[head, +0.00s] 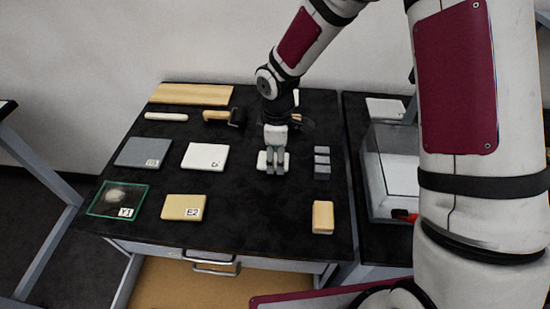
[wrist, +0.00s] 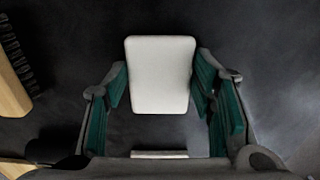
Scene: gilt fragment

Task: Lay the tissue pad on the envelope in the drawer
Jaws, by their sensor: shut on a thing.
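My gripper (head: 272,168) is low over the black tabletop, shut on a white pad that looks like the tissue pad (head: 262,161). In the wrist view the pad (wrist: 160,75) is a pale rounded rectangle between the teal fingers of my gripper (wrist: 160,90). I cannot tell whether the pad still touches the table. The drawer (head: 190,284) below the front edge stands open, showing a bare tan bottom. Its lower part is cut off by the frame, and I cannot make out an envelope in it.
A tan block marked E2 (head: 185,207), a glass dish marked Y1 (head: 118,199), a white block (head: 205,156) and a grey block (head: 144,152) lie left.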

